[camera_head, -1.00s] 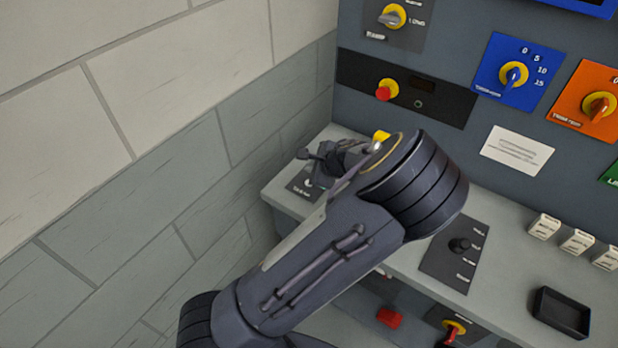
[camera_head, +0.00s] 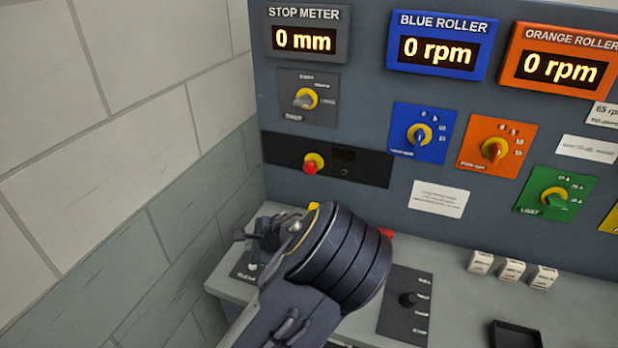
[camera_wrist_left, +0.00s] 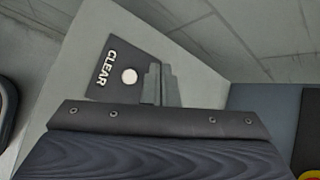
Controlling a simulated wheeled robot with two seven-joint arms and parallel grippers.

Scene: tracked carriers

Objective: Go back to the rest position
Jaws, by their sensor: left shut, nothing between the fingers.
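My left gripper (camera_head: 248,238) is over the left end of the grey console ledge, beside the black CLEAR plate (camera_head: 246,268). My own wrist hides part of it in the head view. In the left wrist view its fingers (camera_wrist_left: 160,84) are shut with nothing between them, and the CLEAR plate (camera_wrist_left: 117,68) with its round white button (camera_wrist_left: 129,76) lies just left of them. I cannot tell how far the fingers are above the ledge. My right gripper is not in view.
The control panel (camera_head: 350,90) rises behind the ledge with displays and knobs. A red button (camera_head: 310,167) sits on it. A black lever plate (camera_head: 405,304), white blocks (camera_head: 512,271) and a black tray (camera_head: 516,335) are to the right. A brick wall (camera_head: 110,150) is close on the left.

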